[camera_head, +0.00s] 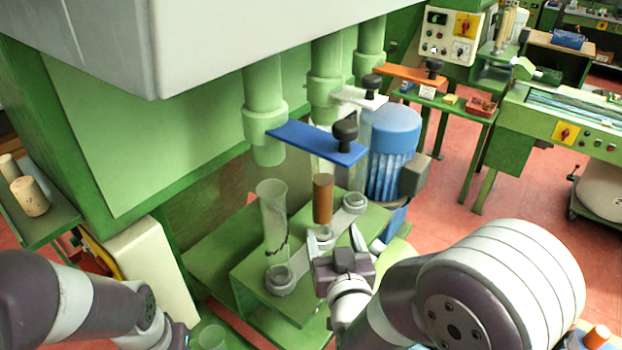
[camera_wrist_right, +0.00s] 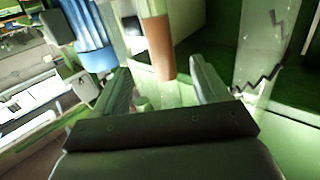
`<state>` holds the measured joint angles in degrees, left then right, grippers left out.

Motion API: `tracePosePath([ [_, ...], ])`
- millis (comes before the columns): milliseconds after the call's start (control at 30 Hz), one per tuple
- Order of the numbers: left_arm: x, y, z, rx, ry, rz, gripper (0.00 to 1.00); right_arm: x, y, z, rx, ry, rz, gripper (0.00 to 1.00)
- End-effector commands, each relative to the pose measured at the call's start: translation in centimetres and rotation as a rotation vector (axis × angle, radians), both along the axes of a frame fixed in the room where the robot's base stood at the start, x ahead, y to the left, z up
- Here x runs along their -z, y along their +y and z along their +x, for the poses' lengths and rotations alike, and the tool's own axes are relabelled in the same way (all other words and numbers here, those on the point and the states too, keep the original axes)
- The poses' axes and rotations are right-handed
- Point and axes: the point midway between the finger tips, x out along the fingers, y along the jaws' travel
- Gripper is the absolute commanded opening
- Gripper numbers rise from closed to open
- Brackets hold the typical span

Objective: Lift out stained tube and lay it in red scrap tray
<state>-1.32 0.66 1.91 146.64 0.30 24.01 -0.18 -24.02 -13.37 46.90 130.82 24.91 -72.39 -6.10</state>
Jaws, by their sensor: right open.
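The stained tube (camera_head: 323,200), brown in its lower part and clear above, stands upright at a grey holder on the green stand. It also shows in the right wrist view (camera_wrist_right: 159,48). My right gripper (camera_head: 341,240) is open, low in front of the tube. In the wrist view the tube's brown end appears between and beyond the fingers (camera_wrist_right: 163,86); I cannot tell whether they touch it. A clear tube with a dark jagged crack (camera_head: 272,220) stands to the left. A small red tray (camera_head: 481,106) sits on the far green table; I cannot tell whether it is the scrap tray.
Blue (camera_head: 310,141), white (camera_head: 358,97) and orange (camera_head: 411,74) plates with black knobs overhang the tubes. A blue motor (camera_head: 391,150) stands behind. An empty grey holder (camera_head: 355,202) is to the right.

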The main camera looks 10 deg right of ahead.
Motion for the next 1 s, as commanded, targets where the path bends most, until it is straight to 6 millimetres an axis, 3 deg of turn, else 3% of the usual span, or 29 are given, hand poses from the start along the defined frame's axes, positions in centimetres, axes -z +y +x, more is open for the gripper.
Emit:
tracePosePath([
  [133,-0.9,0.0,0.0,0.0,0.0,0.0,0.4,-1.6,-0.3,1.9,0.013,-0.062,-0.009,0.73],
  [300,-2.2,0.0,0.0,0.0,0.0,0.0,0.4,-1.5,-0.3,5.8,0.012,-0.059,-0.009,0.73],
  [467,-2.9,0.0,0.0,0.0,0.0,0.0,0.4,-1.4,-0.3,7.8,0.01,-0.059,-0.007,0.73],
  [600,-5.1,0.0,0.1,0.0,0.0,0.0,0.4,-1.9,-0.4,10.4,0.011,-0.057,-0.009,0.73],
  [700,-5.5,0.0,0.1,0.0,0.0,0.0,0.4,-1.5,-0.4,12.0,0.01,-0.058,-0.007,0.73],
  [1000,-5.4,0.0,0.0,0.0,0.0,0.0,0.4,-1.1,-0.4,12.7,0.009,-0.058,-0.007,0.7],
])
